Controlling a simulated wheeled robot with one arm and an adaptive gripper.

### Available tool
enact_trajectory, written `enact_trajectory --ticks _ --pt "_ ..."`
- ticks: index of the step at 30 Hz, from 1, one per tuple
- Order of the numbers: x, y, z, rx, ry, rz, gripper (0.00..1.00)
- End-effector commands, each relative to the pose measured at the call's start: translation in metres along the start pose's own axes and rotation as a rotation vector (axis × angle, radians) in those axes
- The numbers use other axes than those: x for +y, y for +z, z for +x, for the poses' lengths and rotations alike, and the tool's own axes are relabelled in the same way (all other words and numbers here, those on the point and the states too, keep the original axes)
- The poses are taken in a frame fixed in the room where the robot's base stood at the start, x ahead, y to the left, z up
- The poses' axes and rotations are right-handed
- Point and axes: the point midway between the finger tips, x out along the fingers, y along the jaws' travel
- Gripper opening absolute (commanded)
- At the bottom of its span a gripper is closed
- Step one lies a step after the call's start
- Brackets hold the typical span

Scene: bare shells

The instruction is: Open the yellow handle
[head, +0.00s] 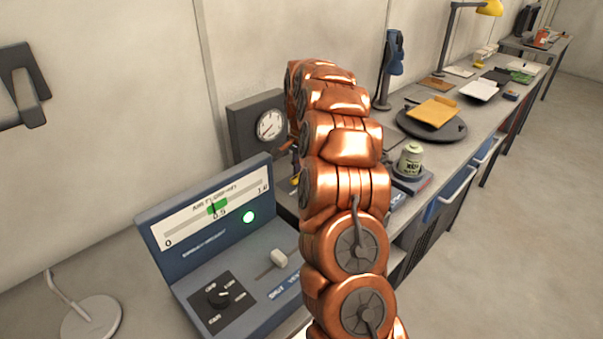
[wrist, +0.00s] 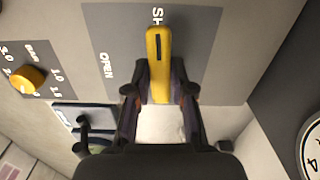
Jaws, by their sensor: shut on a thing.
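In the wrist view the yellow handle (wrist: 157,42) is a long lever with a dark slot, on a grey plate (wrist: 205,75) lettered OPEN and a partly covered word starting SH. The handle's far end lies by the SH lettering, to the right of OPEN. My gripper (wrist: 159,88) is shut on the near part of the yellow handle, a finger on each side. In the head view my copper arm hides the gripper and most of the handle's panel.
A yellow knob (wrist: 28,79) with a scale sits left of the handle. In the head view a blue console (head: 215,240) with a green light stands left of my arm, a dial gauge box (head: 247,107) behind it. A bench (head: 403,207) with a tin (head: 410,160) runs right.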

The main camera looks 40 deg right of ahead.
Motion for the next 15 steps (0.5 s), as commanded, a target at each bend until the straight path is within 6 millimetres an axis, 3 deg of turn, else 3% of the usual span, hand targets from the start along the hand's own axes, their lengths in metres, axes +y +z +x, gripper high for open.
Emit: enact_trajectory --ticks 15 --pt "-0.0005 0.0001 0.0040 0.001 -0.001 -0.433 0.00"
